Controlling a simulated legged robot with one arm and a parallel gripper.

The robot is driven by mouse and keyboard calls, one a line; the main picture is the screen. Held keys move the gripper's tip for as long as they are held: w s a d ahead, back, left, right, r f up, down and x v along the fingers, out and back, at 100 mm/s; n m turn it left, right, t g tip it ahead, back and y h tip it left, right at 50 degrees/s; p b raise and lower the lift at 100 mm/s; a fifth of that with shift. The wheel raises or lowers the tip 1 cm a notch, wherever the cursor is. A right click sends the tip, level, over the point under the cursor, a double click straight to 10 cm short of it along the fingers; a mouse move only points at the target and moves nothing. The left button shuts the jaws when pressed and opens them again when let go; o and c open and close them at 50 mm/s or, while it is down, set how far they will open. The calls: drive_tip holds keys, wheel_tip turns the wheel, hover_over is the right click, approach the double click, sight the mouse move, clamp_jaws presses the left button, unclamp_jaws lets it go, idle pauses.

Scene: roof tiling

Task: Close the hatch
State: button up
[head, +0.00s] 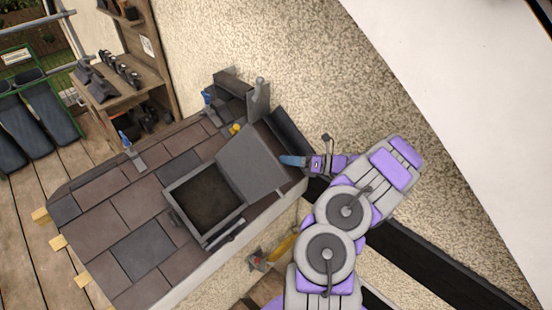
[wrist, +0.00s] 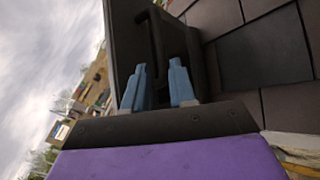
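The hatch in the tiled roof stands open. Its square frame (head: 174,209) surrounds a dark opening (head: 208,199), and its grey lid (head: 250,160) is raised at the right of the opening. My gripper (head: 286,160) is at the lid's right side, with its blue fingertips close to it. In the wrist view, the two blue fingers (wrist: 157,84) are apart, and a black handle (wrist: 156,38) on a dark panel (wrist: 124,45) runs down between or just behind them. Whether the fingers touch the handle is hard to tell.
Brown and grey tiles (head: 138,248) cover the roof around the hatch. A rough plaster wall (head: 330,80) rises behind it. A wooden shelf (head: 130,70) with dark items stands at upper left. A yellow-handled tool (head: 282,247) lies below the roof edge.

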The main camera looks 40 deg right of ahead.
drive_tip(key=x, duration=0.3)
drive_tip(key=shift+w+d+f+b, duration=0.1)
drive_tip(key=shift+w+f+b, duration=0.05)
drive_tip(key=shift+w+b, duration=0.2)
drive_tip(key=shift+a, duration=0.25)
drive_tip(key=shift+c, duration=1.1)
clamp_jaws()
